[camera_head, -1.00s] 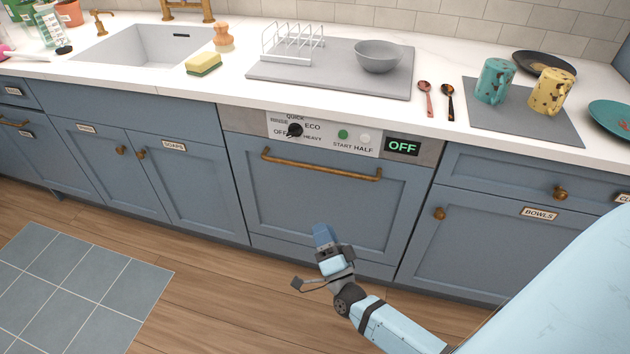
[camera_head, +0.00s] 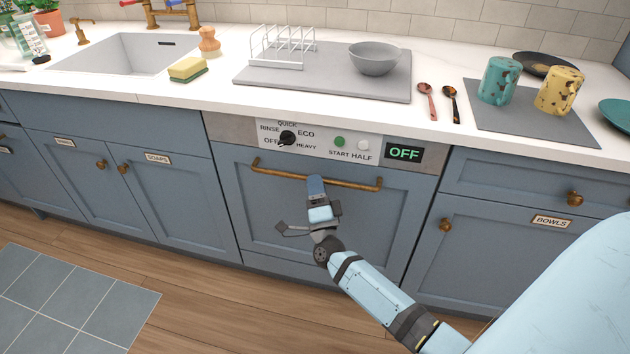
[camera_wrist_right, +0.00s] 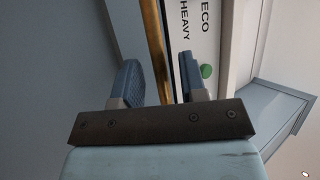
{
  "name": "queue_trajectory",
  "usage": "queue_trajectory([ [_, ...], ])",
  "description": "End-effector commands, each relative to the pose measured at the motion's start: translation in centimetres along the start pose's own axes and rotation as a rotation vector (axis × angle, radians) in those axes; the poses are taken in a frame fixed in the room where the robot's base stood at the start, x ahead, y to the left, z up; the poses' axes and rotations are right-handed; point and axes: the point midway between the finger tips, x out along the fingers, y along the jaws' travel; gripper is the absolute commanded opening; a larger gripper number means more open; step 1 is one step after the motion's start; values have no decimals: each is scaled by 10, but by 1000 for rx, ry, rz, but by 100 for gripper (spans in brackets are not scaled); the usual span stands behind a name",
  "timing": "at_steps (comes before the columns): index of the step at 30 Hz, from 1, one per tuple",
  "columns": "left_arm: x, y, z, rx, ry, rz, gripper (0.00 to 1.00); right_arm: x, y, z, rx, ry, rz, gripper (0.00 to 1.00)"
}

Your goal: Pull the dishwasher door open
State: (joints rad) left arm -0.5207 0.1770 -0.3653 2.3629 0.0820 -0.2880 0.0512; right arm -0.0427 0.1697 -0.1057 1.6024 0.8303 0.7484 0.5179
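The dishwasher has a blue panelled door (camera_head: 282,222), which is shut flush with the cabinets. A brass bar handle (camera_head: 350,183) runs across the door's top. My right gripper (camera_head: 316,184) is at the middle of this handle in the head view. In the right wrist view my right gripper (camera_wrist_right: 160,82) is open, its two blue fingers apart. The brass handle (camera_wrist_right: 154,45) runs up the picture between the fingers' lines; I cannot tell whether either finger touches it. My left gripper is not in view.
The control panel (camera_head: 270,131) above the handle has a black knob, buttons and a display (camera_head: 404,152) reading OFF. A white counter (camera_head: 215,95) overhangs it, with a grey bowl (camera_head: 374,58) and rack on a mat.

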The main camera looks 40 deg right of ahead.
Motion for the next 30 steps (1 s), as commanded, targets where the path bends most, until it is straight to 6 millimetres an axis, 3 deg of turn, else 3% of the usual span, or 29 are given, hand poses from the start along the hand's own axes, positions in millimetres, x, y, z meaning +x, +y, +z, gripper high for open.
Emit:
queue_trajectory([
  [5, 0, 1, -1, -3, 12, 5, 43, 15, 0, 0, 0, 0, -1, 39],
  [14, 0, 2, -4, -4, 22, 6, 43, 17, 0, 0, -1, -1, 0, 39],
  [20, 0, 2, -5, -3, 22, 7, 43, 17, 0, 0, -1, -1, 0, 0],
  [30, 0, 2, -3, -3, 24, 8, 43, 13, 0, 0, -4, -1, -8, 0],
])
